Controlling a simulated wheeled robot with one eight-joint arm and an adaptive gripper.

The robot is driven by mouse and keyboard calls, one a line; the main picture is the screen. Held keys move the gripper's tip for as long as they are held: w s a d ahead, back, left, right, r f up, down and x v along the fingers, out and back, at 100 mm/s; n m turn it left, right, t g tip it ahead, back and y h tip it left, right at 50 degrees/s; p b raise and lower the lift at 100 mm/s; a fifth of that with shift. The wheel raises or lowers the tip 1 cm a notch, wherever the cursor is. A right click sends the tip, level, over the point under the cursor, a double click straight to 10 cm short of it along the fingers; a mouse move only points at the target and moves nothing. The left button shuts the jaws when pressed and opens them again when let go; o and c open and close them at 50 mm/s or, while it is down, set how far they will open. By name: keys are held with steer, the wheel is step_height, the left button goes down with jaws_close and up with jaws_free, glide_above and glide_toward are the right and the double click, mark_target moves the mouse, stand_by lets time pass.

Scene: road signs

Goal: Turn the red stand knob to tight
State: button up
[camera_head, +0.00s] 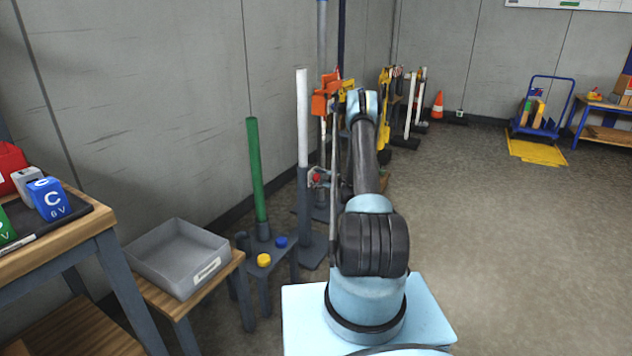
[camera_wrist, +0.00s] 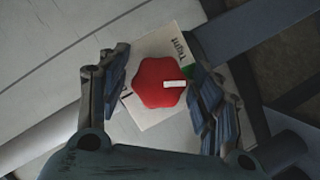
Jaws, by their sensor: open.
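The red knob (camera_wrist: 156,84) is a lobed red knob with a white pointer bar, in the middle of the wrist view. The pointer aims to the right in that view. Behind it is a pale label plate (camera_wrist: 147,115) with dark lettering that seems to read "tight" and a green patch by its right edge. My gripper (camera_wrist: 160,84) is open, with one finger on each side of the knob. I cannot tell whether the fingers touch it. In the head view the knob (camera_head: 316,178) shows small on the stand (camera_head: 303,120), left of my arm.
A green post (camera_head: 255,170) stands left of the stand. A low grey table with a yellow knob (camera_head: 263,260) and a blue knob (camera_head: 281,242) is in front. A grey bin (camera_head: 178,257) sits on a bench at left.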

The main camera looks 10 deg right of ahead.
steer(key=shift+d, duration=0.1)
steer(key=c, duration=1.1)
steer(key=shift+o, duration=0.2)
steer(key=shift+n+t, duration=0.3)
steer(key=shift+n, duration=0.1)
steer(key=shift+s, duration=0.1)
steer(key=o, duration=1.1)
steer(key=shift+c, duration=0.2)
steer(key=v, duration=0.7)
steer(key=shift+s, duration=0.15)
steer(key=shift+d+r, duration=0.1)
